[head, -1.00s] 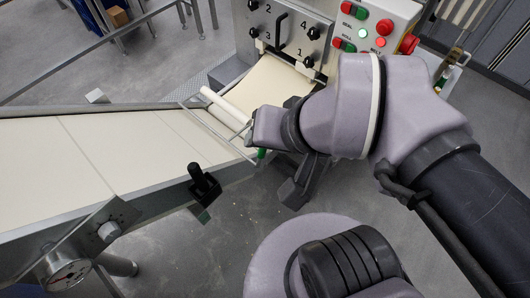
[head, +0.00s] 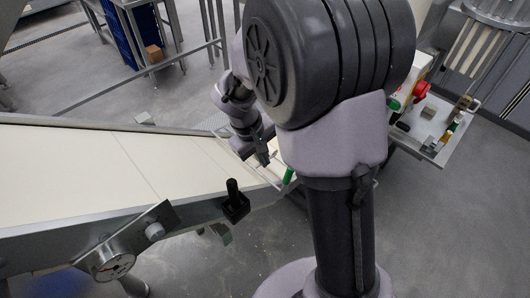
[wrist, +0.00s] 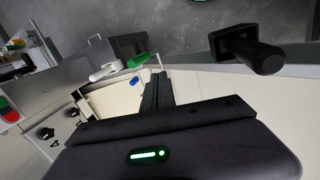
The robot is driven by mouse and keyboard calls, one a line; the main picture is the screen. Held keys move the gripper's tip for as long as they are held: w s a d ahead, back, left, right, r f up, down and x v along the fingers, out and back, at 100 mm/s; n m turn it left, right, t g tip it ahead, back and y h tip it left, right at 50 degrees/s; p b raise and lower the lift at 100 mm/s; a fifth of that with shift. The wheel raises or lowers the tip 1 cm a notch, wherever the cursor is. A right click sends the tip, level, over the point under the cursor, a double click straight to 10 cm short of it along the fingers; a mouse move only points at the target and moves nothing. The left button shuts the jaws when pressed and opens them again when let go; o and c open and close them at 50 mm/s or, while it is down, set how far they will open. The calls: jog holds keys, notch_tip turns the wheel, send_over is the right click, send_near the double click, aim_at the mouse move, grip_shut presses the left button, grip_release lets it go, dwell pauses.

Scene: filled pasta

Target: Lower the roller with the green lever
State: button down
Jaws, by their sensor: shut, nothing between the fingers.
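The green lever (head: 289,175) sticks out at the near edge of the belt's far end. It also shows in the wrist view (wrist: 138,61). A pale cylinder that looks like the roller (wrist: 103,72) lies just left of the lever in the wrist view. In the head view my arm hides most of the roller. My gripper (head: 263,158) is shut and empty, above the belt end and left of the lever. In the wrist view its shut fingers (wrist: 157,84) appear right of and below the lever, apart from it.
A black knob (head: 235,202) stands on the belt's near side. The belt (head: 70,175) is pale and clear. Grey floor is free in front.

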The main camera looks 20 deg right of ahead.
jog(key=shift+d, duration=0.1)
jog(key=d+f+b, duration=0.5)
jog(key=d+f, duration=0.1)
jog(key=f, duration=0.4)
jog(key=shift+w+f, duration=0.35)
jog(key=shift+f, duration=0.05)
jog(key=shift+d+r, duration=0.1)
jog(key=shift+d, duration=0.05)
